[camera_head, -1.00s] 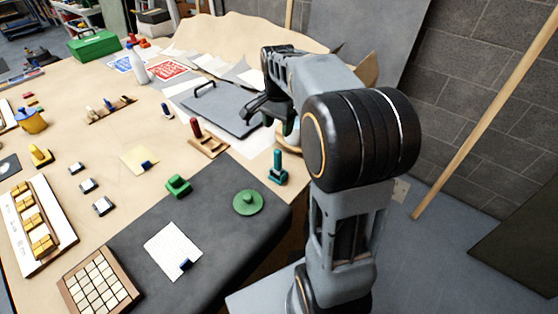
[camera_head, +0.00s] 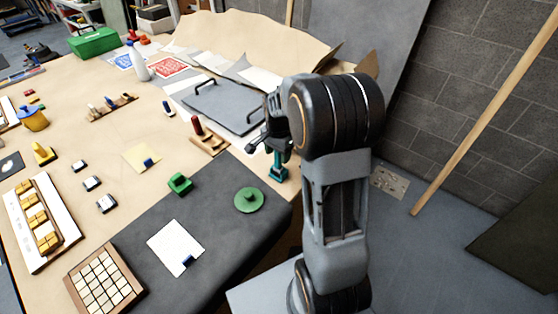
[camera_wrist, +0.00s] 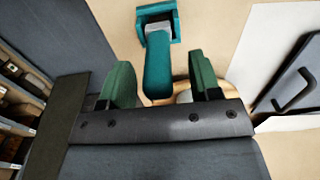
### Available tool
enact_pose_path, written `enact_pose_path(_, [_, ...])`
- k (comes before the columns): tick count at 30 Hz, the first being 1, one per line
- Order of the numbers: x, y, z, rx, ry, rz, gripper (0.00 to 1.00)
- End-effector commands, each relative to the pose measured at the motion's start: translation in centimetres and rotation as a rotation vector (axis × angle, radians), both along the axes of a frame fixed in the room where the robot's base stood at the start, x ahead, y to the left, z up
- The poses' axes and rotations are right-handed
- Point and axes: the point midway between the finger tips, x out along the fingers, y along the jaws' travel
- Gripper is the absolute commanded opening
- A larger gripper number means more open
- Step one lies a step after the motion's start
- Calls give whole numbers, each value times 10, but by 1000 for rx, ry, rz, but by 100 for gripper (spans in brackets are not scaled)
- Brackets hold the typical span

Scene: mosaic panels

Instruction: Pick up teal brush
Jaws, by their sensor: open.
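The teal brush (camera_head: 278,170) stands upright on the table near its right edge in the head view, its upper part partly covered by my gripper. My gripper (camera_head: 262,148) is above and close to it, pointing down. In the wrist view the teal brush (camera_wrist: 158,60) shows its handle running toward the space between my two green-padded fingers, with its wider base beyond. My gripper (camera_wrist: 160,82) is open, a finger on each side of the handle with gaps. I cannot tell how deep the handle reaches between the fingers.
A wooden rack with a red-handled tool (camera_head: 205,138) stands just left of my gripper. A green round piece (camera_head: 249,200) and a green block (camera_head: 180,184) lie nearer. The table's right edge is close.

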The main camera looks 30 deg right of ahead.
Motion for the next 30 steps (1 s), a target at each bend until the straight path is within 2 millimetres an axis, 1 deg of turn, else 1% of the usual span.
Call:
enact_pose_path(4, [0, 0, -9, 0, 0, 0, 57])
enact_pose_path(11, [0, 0, -9, 0, 0, 0, 57])
enact_pose_path(28, [0, 0, -9, 0, 0, 0, 4])
enact_pose_path(30, [0, 0, -9, 0, 0, 0, 4])
